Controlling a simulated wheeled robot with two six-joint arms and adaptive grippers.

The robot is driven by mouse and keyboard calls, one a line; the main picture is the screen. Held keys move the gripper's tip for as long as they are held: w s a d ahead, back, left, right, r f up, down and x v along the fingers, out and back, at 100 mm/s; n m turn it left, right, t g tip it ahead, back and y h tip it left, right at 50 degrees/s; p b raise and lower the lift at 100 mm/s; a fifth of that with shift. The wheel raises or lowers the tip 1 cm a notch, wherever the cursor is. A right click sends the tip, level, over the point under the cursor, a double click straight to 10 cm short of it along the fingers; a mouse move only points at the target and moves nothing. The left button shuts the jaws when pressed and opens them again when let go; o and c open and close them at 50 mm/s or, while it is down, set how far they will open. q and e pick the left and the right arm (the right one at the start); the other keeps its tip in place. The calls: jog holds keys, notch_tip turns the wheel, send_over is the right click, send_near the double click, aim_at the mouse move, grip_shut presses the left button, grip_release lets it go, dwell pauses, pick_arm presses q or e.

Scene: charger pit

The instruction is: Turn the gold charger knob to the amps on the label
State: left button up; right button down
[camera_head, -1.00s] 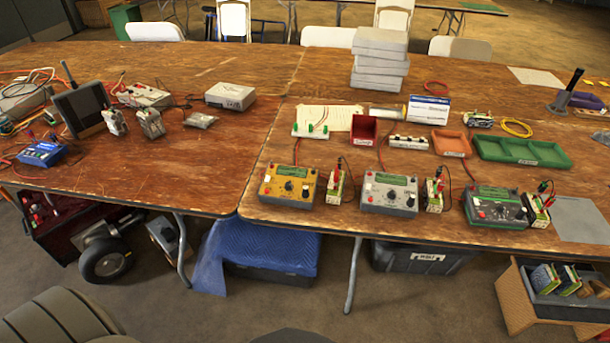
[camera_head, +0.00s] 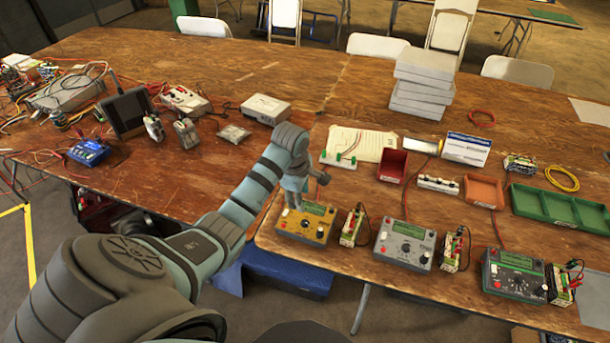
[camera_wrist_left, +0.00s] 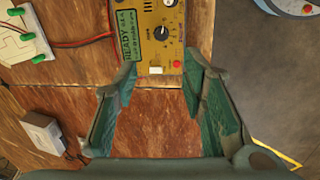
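The gold charger (camera_head: 306,222) sits near the front edge of the table, left of a silver charger and a dark charger. Its black knob (camera_head: 305,223) is on the front panel; the knob also shows in the left wrist view (camera_wrist_left: 161,33), beside a green display reading READY. The amps text is too small to read. My left gripper (camera_head: 300,197) is above the back left of the gold charger. In the left wrist view its two fingers (camera_wrist_left: 165,72) are spread wide and empty, with the charger beyond their tips. My right gripper is not in view.
A labelled battery pack (camera_head: 352,226) stands just right of the gold charger. The silver charger (camera_head: 404,243) and dark charger (camera_head: 514,275) stand farther right. A white board with green parts (camera_head: 338,158) and a red bin (camera_head: 392,166) lie behind. Bare table lies left of the charger.

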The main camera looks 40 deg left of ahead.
aim_at(305, 222)
pick_arm(q)
jog(key=f+b, duration=0.1)
jog(key=f, duration=0.3)
jog(key=w+f+b, duration=0.1)
jog(key=f+b, duration=0.1)
jog(key=f, duration=0.3)
jog(key=w+f+b, duration=0.1)
jog(key=f, duration=0.4)
jog(key=shift+w+a+f+b, duration=0.2)
jog(key=shift+a+b, duration=0.1)
jog(key=shift+b, duration=0.05)
grip_shut()
